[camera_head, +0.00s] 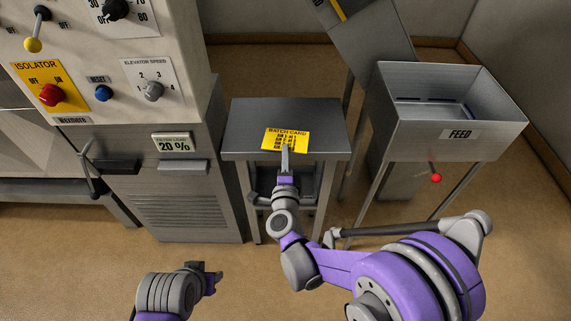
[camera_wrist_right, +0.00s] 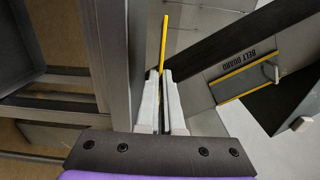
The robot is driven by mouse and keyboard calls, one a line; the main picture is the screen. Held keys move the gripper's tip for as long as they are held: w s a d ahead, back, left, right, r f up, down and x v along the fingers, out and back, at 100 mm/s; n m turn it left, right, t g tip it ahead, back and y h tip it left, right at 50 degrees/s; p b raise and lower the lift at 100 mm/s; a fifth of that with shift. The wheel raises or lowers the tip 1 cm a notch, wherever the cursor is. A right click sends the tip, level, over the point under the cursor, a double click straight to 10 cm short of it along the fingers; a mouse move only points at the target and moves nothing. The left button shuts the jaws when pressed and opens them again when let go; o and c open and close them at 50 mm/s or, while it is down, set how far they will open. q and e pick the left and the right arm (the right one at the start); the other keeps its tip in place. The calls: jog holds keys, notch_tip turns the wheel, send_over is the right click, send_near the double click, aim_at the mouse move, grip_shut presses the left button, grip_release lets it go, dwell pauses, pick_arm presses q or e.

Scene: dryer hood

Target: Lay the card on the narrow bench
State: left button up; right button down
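The yellow batch card (camera_head: 286,138) shows over the front part of the narrow grey bench's top (camera_head: 283,112), its printed face toward the head camera. My right gripper (camera_head: 285,158) reaches in from the front and its fingers are shut on the card's near edge. In the right wrist view the card (camera_wrist_right: 165,42) is a thin yellow strip seen edge-on, between the fingertips (camera_wrist_right: 161,85). I cannot tell whether the card touches the bench top. My left gripper (camera_head: 208,274) is low at the left, away from the bench; its finger gap is unclear.
A control cabinet (camera_head: 190,203) with knobs and a handle stands left of the bench. A metal feed hopper (camera_head: 446,135) on legs stands to the right, with a red-knobbed lever (camera_head: 435,177). The bench top behind the card is bare.

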jog(key=shift+f+b, duration=0.4)
jog(key=shift+f, duration=1.55)
jog(key=shift+f, duration=0.15)
jog(key=c, duration=1.1)
grip_release()
jog(key=shift+o, duration=0.2)
jog(key=s, duration=1.2)
jog(key=shift+b, duration=0.35)
